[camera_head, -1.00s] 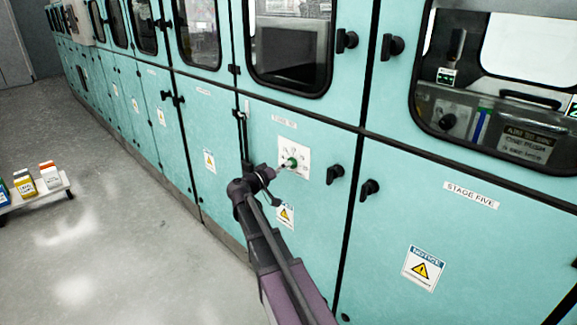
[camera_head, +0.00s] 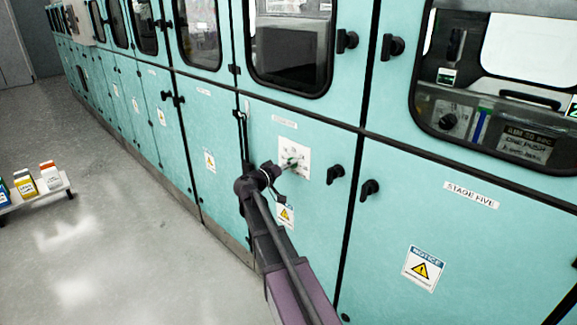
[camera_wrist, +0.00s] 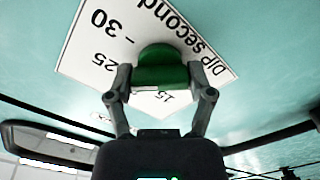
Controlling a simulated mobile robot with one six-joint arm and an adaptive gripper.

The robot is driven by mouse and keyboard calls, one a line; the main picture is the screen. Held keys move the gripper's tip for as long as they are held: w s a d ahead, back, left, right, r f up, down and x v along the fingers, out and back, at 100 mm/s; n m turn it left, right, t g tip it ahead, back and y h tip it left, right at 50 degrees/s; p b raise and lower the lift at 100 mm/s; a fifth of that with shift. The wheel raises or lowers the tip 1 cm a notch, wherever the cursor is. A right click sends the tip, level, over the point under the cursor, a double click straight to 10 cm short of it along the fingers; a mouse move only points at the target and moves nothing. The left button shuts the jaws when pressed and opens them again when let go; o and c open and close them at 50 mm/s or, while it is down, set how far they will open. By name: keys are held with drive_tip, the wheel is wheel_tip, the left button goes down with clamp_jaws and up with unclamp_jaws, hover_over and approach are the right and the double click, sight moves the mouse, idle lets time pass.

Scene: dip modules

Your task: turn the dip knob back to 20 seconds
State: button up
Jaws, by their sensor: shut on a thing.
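The dip knob is green; in the wrist view the knob (camera_wrist: 160,62) stands between my two fingers, with one finger against each side. My gripper (camera_wrist: 160,80) is shut on it. The white dial plate (camera_wrist: 88,48) behind it reads "DIP second", with 30, 25 and 15 visible; a 20 mark and the knob's pointer are not clear to me. In the head view the plate (camera_head: 303,155) is on a teal cabinet door, and my gripper (camera_head: 281,169) reaches it from the lower left, partly hiding the knob (camera_head: 292,160).
Black door handles (camera_head: 335,174) stick out to the right of the plate. A yellow warning label (camera_head: 285,216) is below it. A low white shelf with several cartons (camera_head: 25,183) stands at the left. The grey floor (camera_head: 130,255) between is clear.

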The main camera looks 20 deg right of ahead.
drive_tip(key=shift+n, duration=0.4)
drive_tip(key=n, duration=0.3)
drive_tip(key=shift+n, duration=2.5)
drive_tip(key=o, duration=1.1)
drive_tip(key=v, duration=1.2)
